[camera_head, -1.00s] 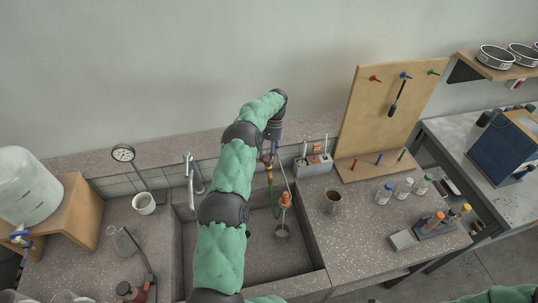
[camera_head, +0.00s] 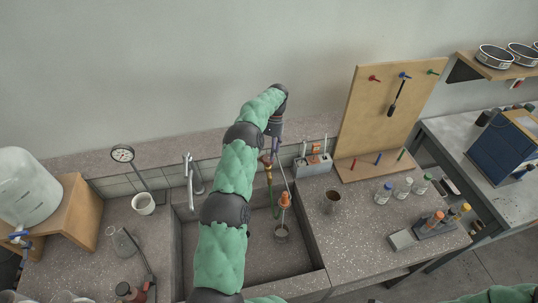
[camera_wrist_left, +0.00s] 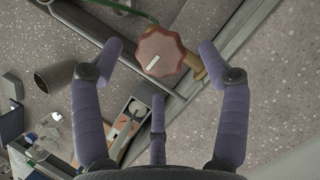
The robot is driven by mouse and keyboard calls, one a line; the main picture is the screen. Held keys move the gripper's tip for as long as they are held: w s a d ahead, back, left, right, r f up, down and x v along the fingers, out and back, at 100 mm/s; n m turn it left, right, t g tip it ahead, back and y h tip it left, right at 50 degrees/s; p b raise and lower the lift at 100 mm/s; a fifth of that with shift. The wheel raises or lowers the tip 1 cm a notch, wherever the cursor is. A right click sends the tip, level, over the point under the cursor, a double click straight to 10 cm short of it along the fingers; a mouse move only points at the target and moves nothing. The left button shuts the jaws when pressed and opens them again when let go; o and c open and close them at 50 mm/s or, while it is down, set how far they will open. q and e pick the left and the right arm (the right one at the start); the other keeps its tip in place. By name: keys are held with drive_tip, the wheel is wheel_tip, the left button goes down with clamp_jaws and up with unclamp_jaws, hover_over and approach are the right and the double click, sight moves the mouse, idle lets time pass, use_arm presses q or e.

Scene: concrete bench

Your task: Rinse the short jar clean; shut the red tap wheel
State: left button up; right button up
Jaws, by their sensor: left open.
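The red tap wheel (camera_wrist_left: 160,52) is round with a scalloped rim and a pale mark. In the left wrist view it lies between the spread purple fingers of my left gripper (camera_wrist_left: 160,62), which is open; I cannot tell whether they touch it. In the head view my left gripper (camera_head: 272,146) is above the back edge of the sink, partly hiding the tap with its green hose. A short grey-brown jar (camera_head: 332,203) stands upright on the counter right of the sink, dark inside. It seems to show also in the left wrist view (camera_wrist_left: 52,79). My right gripper is out of view.
A grey caddy (camera_head: 312,166) stands behind the jar, near a pegboard (camera_head: 390,105).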

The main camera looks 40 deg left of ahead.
use_arm(q)
drive_tip(key=v, duration=0.5)
drive_tip(key=shift+r, duration=0.2)
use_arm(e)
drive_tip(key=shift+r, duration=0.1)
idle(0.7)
